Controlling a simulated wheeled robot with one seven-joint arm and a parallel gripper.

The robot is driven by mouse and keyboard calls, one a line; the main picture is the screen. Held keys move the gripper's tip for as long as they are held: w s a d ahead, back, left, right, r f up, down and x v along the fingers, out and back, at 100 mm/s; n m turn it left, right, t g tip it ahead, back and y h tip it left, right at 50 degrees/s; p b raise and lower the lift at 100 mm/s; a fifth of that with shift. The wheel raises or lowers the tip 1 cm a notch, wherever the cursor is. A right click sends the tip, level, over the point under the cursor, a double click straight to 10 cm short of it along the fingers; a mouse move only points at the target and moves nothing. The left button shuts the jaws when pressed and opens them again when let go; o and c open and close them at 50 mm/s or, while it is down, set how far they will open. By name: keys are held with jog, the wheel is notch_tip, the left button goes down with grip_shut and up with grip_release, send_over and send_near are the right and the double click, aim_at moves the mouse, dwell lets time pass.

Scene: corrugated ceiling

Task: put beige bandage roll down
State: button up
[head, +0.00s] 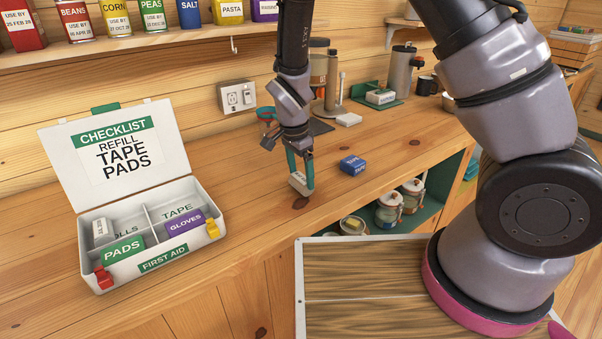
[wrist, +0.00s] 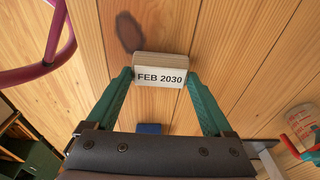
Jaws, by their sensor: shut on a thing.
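My gripper (head: 301,178) is shut on the beige bandage roll (head: 299,184), low over the wooden counter; I cannot tell whether the roll touches the wood. In the wrist view, the green fingers (wrist: 160,82) press its two sides, and a white label reading "FEB 2030" (wrist: 161,78) faces me. The open white first aid box (head: 160,268) stands to the left, its lid up with a checklist (head: 115,148) reading "REFILL TAPE PADS". Inside it are a white item (head: 101,229) by the "ROLLS" lettering, a green pads pack (head: 123,249) and a purple gloves pack (head: 186,222).
A blue box (head: 352,165) lies on the counter just right of my gripper. A white box (head: 348,119) and a flask (head: 400,72) stand farther back. Jars (head: 389,209) sit on a shelf below. The counter (head: 250,190) between my gripper and the first aid box is clear.

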aim_at(296, 182)
jog(key=o, duration=1.5)
jog(key=shift+f, duration=0.1)
notch_tip(296, 182, up, 12)
jog(key=s+a, duration=0.1)
jog(key=d+r+n+y, duration=0.1)
jog(key=d+r+y, duration=0.1)
jog(key=d+r, duration=0.7)
jog(key=shift+s+d+r+n+t+y, duration=0.2)
jog(key=shift+s+d+r+n+t, duration=0.85)
jog(key=shift+s+d+r, duration=1.2)
jog(key=shift+s+d+r+n+t+y, duration=0.2)
jog(key=shift+s+d+r+n+t, duration=1.05)
jog(key=shift+d+r, duration=1.65)
jog(key=shift+s+d+r+n+t+y, duration=0.2)
jog(key=shift+s+d+r+n+t, duration=0.55)
jog(key=shift+s+d+r, duration=1.8)
